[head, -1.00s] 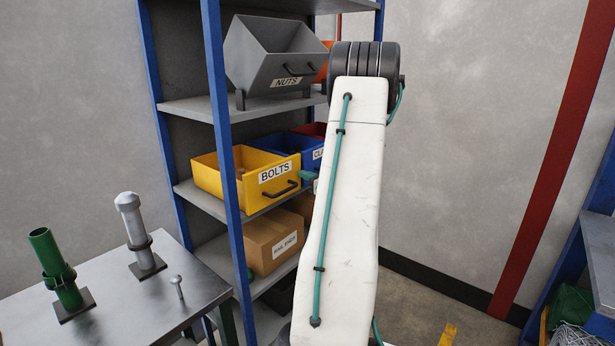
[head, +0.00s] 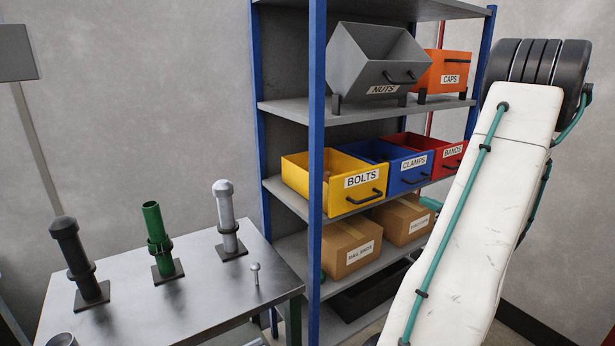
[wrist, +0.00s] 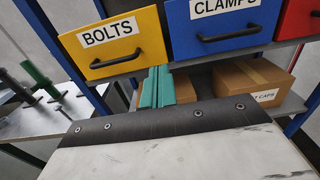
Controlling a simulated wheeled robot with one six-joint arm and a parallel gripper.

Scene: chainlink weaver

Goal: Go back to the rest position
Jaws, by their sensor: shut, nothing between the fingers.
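My gripper (wrist: 157,87) shows in the wrist view as two teal fingers held together, with nothing between them. They point toward the shelf, in front of the gap between the yellow bolts bin (wrist: 112,42) and the blue clamps bin (wrist: 222,28). In the head view only a teal tip of my gripper (head: 430,203) shows past the left edge of my white arm. The rest of the gripper is hidden behind the arm.
A blue-posted shelf (head: 316,140) holds the grey nuts bin (head: 375,65), orange caps bin (head: 446,75), red bands bin (head: 452,155) and cardboard boxes (head: 350,247). A metal table (head: 190,300) at left bears upright posts and a small bolt (head: 255,272).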

